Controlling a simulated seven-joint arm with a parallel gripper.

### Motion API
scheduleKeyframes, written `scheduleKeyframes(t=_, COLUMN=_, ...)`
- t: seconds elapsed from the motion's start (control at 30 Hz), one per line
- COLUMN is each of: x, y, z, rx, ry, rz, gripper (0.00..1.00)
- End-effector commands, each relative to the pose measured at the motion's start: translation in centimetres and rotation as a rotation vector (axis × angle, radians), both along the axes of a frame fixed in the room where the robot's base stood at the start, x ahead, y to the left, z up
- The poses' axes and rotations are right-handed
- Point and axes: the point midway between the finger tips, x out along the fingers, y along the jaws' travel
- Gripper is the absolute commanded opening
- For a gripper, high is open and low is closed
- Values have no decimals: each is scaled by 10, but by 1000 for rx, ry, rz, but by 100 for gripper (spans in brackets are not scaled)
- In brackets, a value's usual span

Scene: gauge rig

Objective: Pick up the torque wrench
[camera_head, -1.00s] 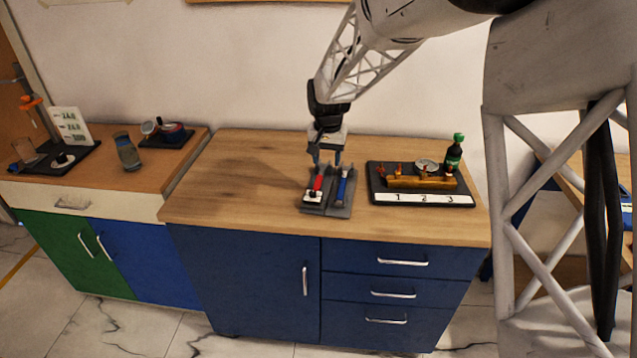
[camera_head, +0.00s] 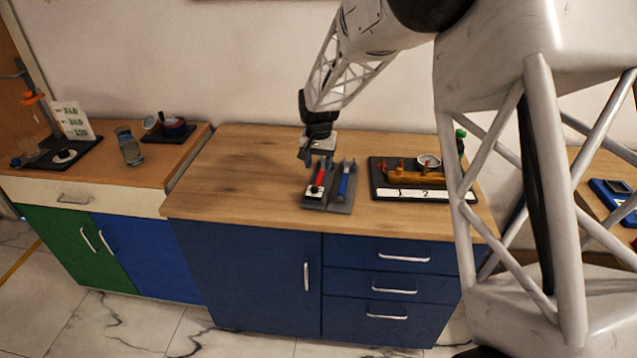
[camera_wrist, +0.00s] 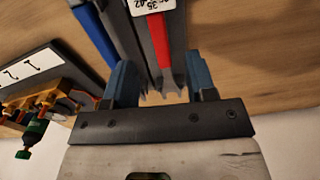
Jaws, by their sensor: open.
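The red wrench (camera_wrist: 157,38) and the blue tool (camera_wrist: 97,35) also show in the wrist view. My gripper (camera_head: 318,161) is open and empty over the far end of the red wrench. In the wrist view my gripper (camera_wrist: 161,82) has its blue fingers on either side of the red wrench's grey far end. Contact cannot be told.
A dark board (camera_head: 378,184) with numbered white labels, a gauge and a brass manifold stands right of the holder; a green-capped bottle (camera_head: 460,141) is partly hidden by my structure. The counter (camera_head: 235,180) left of the holder is clear. A side bench carries more items.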

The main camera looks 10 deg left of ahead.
Motion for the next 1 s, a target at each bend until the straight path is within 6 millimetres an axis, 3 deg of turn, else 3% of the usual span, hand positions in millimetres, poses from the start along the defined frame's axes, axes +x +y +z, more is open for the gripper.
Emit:
scheduleKeyframes(t=0.53, x=0, y=0, z=-11, rx=-1, ry=2, rz=0, gripper=51)
scheduleKeyframes(t=1.0, x=0, y=-1, z=-56, rx=-1, ry=2, rz=0, gripper=51)
